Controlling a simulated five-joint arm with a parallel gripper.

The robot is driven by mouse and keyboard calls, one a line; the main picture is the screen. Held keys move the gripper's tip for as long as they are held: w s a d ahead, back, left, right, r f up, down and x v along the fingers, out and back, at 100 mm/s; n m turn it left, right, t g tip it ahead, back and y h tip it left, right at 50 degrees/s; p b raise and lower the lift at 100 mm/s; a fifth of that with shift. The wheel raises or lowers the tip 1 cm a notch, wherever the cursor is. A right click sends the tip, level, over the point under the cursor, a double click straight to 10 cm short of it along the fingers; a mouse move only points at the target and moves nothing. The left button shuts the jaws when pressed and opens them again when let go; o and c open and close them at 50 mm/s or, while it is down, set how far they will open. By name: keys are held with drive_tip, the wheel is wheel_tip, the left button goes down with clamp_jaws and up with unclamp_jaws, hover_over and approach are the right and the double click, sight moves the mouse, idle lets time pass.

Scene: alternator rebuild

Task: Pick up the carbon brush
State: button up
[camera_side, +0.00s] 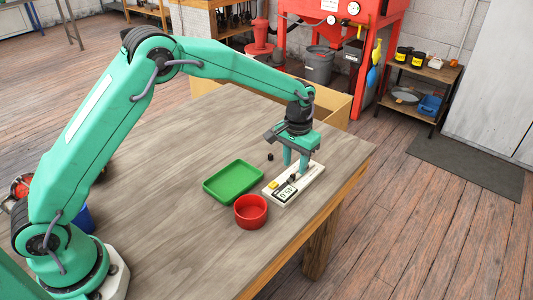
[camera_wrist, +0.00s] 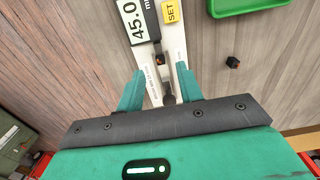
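A small black block with an orange-brown spot, seemingly a carbon brush, lies on the bare table; it shows in the wrist view (camera_wrist: 233,62) and the side view (camera_side: 270,156). My gripper (camera_side: 296,165) points down over the white gauge (camera_side: 310,178). In the wrist view my gripper (camera_wrist: 159,85) has its green fingers apart, either side of the gauge's narrow part. A small dark piece (camera_wrist: 167,91) shows between the fingers on the gauge; I cannot tell whether it is another brush or part of the gauge. The loose block is right of the fingers, apart from them.
The table's right edge is close to the gauge; the back left of the table is clear.

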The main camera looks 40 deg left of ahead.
sight(294, 174)
drive_tip(key=shift+a+f, duration=0.1)
drive_tip(key=shift+f, duration=1.75)
clamp_jaws()
